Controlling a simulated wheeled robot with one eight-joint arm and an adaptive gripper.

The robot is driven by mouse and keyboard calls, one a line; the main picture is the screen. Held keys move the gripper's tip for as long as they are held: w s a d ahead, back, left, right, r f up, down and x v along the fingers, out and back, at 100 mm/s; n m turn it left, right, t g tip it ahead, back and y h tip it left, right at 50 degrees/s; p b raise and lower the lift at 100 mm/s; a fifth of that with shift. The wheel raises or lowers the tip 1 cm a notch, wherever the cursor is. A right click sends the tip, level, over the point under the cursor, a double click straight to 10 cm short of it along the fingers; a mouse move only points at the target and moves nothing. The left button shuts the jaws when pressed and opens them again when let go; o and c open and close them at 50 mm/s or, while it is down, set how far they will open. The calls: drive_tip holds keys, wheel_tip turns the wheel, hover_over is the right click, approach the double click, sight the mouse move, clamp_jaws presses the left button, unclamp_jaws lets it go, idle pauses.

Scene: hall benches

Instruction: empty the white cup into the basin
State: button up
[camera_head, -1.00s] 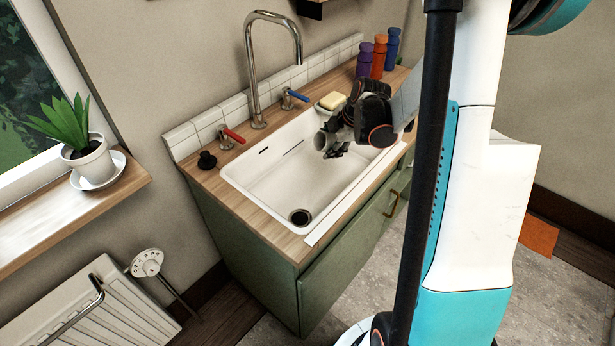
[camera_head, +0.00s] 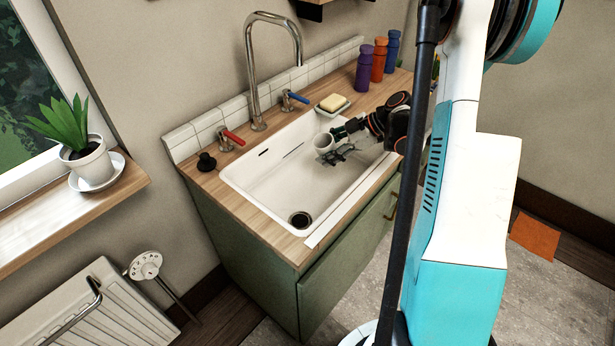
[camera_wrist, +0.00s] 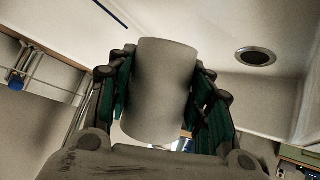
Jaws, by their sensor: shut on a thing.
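The white cup (camera_head: 323,143) is over the right end of the white basin (camera_head: 262,190). My gripper (camera_head: 338,150) is shut on it from the right. In the wrist view, the cup (camera_wrist: 165,85) sits between the two green-padded fingers of my gripper (camera_wrist: 162,95), which press on its sides. The basin's round dark drain (camera_head: 300,219) is to the left and nearer the front than the cup; it also shows in the wrist view (camera_wrist: 256,57). The cup looks tilted. Its contents are hidden, and no stream shows.
A tall chrome tap (camera_head: 252,70) with red (camera_head: 232,137) and blue (camera_head: 294,97) handles stands behind the basin. A soap dish (camera_head: 333,107) and purple, orange and blue bottles (camera_head: 378,60) stand at the back right. The basin's left part is clear.

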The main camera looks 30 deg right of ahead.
drive_tip(key=shift+a+r+m+t+y, duration=0.1)
drive_tip(key=shift+a+r+m+y, duration=0.1)
drive_tip(key=shift+r+y, duration=0.5)
drive_tip(key=shift+a+r+m+t+y, duration=0.15)
drive_tip(key=shift+r+y, duration=0.3)
drive_tip(key=shift+r, duration=0.55)
drive_tip(key=shift+a+r+m+t+y, duration=0.1)
drive_tip(key=shift+a+r+m+y, duration=0.15)
drive_tip(key=shift+r+y, duration=0.45)
drive_tip(key=shift+r, duration=0.15)
wheel_tip(320, 180, up, 5)
drive_tip(key=p, duration=0.3)
drive_tip(key=w+a+r+m+t+h, duration=0.2)
drive_tip(key=a+r+m+h, duration=0.1)
drive_tip(key=a, duration=0.7)
drive_tip(key=w+a+r+m+t+h, duration=0.1)
drive_tip(key=a+r+m+t+h, duration=0.2)
drive_tip(key=a, duration=0.7)
drive_tip(key=m+h, duration=0.1)
drive_tip(key=m, duration=0.1)
drive_tip(key=shift+w+r+m+t+h, duration=0.3)
drive_tip(key=shift+w+r+t+h, duration=0.05)
